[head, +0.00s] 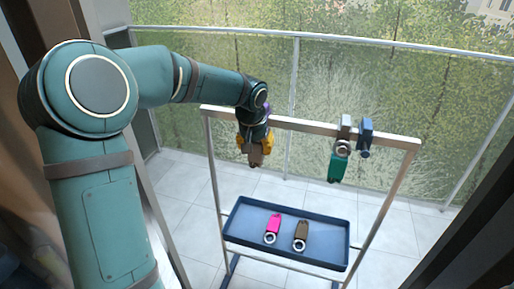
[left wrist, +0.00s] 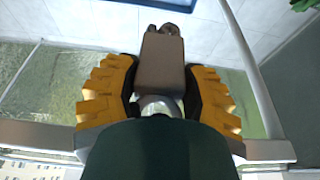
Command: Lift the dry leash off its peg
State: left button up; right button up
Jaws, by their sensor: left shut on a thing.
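My left gripper (head: 255,143) is at the left part of the rack's top bar, shut on a brown leash (head: 256,157) that hangs below its yellow fingers. In the left wrist view the brown leash (left wrist: 163,60) lies between both fingers, with a pale metal ring close to the palm. The gripper hides where this leash meets its peg, so I cannot tell whether it is still on it. A green leash (head: 337,167) hangs by its ring from a grey peg (head: 345,125). My right gripper is not in view.
A blue tray (head: 232,231) low on the rack (head: 300,126) holds a pink leash (head: 273,226) and another brown leash (head: 301,233). A railing (head: 200,32) stands behind. The tray's right part is free.

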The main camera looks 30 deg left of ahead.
pick_arm(q)
jog(key=shift+f+g+p, duration=0.3)
jog(key=shift+p, duration=0.5)
dwell(1.1)
jog(key=shift+s, duration=0.15)
jog(key=shift+s+d+f+b, duration=0.1)
jog(key=shift+s+d+b, duration=0.1)
jog(key=shift+s+b, duration=0.15)
jog(key=shift+s+d+b, duration=0.2)
jog(key=shift+s+b, duration=0.05)
jog(key=shift+s, duration=0.55)
jog(key=shift+s+d+b, duration=0.15)
jog(key=shift+s+b, duration=0.1)
jog(key=shift+s, duration=0.6)
jog(key=shift+s+d+b, duration=0.2)
jog(key=shift+s+b, duration=0.05)
jog(key=shift+s, duration=0.55)
jog(key=o, duration=1.5)
jog(key=shift+o, duration=0.2)
